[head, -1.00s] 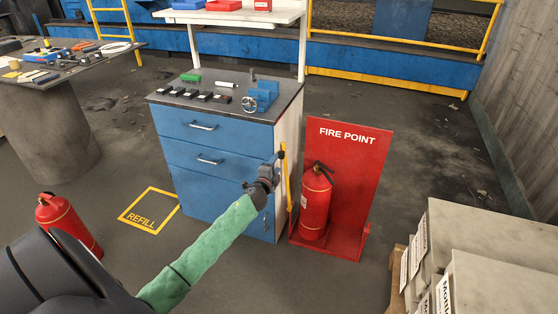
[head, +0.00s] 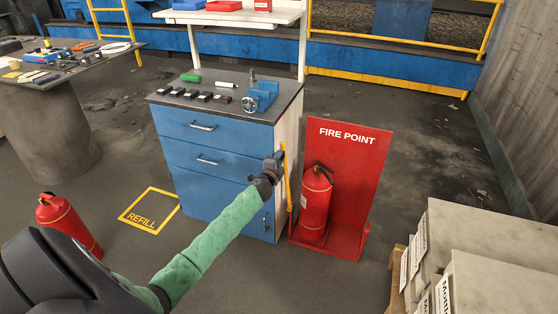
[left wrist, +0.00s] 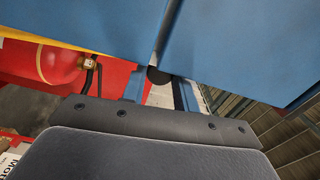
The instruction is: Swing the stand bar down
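The stand bar (head: 287,183) is a slim yellow bar, roughly upright, at the left edge of the red fire point stand (head: 355,165). A red extinguisher (head: 314,205) stands in the stand, right of the bar. My left gripper (head: 275,163) is beside the upper part of the bar, on its left; I cannot tell whether they touch. In the left wrist view two fingers of my left gripper (left wrist: 160,92) show apart, with no bar clearly between them. Part of the red stand (left wrist: 40,65) shows at the left there. My right gripper is not in view.
A blue drawer cabinet (head: 215,165) with a vise (head: 262,95) on top stands close left of the bar. Another extinguisher (head: 68,222) stands near the yellow REFILL square (head: 150,211). Stacked boxes (head: 470,245) are at the lower right.

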